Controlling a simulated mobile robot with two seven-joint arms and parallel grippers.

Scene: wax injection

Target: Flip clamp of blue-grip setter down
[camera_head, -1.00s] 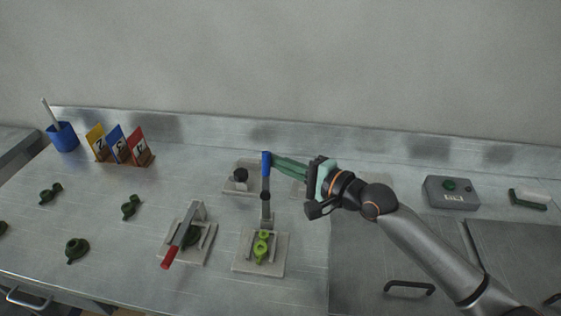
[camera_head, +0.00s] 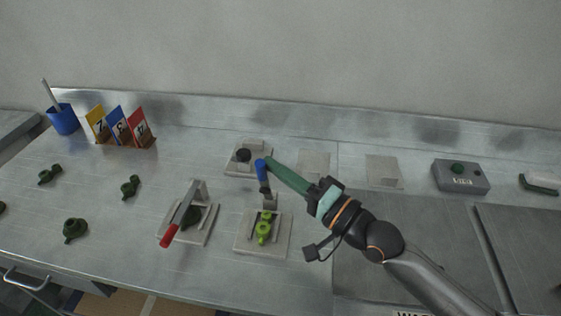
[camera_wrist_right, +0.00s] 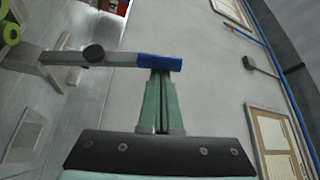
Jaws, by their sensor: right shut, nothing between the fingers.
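The blue-grip setter (camera_head: 248,242) is a pale plate on the bench with bright green parts (camera_head: 263,229) on it. My left gripper is not in view.
A red-grip setter (camera_head: 184,215) stands to the left with its clamp arm lowered over a dark green part. Dark green parts (camera_head: 130,187) lie at left. A grey button box (camera_head: 460,176) is at right.

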